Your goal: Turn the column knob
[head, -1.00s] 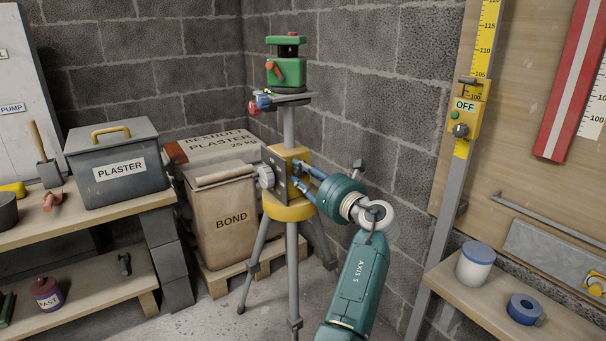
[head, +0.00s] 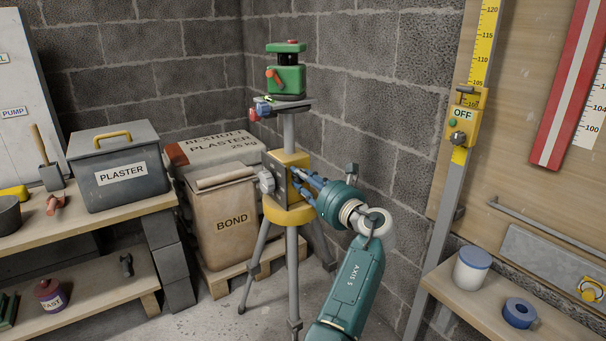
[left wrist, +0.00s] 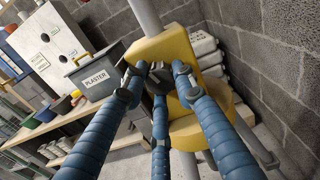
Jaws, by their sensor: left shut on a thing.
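The yellow column housing (head: 291,211) stands on a grey tripod in the middle of the head view; it also shows in the left wrist view (left wrist: 167,48). A pale grey lobed knob (head: 267,182) sits on the housing's left side. My left gripper (head: 297,178) reaches the housing from the right. In the left wrist view its blue fingers (left wrist: 158,78) close around a dark grey knob (left wrist: 158,84) on the housing's face. The fingers hide much of this knob. My right gripper is not in view.
A green instrument (head: 287,78) tops the tripod column. A BOND bag (head: 225,240) stands behind the tripod, near the block wall. A bench with a PLASTER box (head: 120,190) is on the left. A yellow OFF box (head: 461,127) and a shelf (head: 490,300) are on the right.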

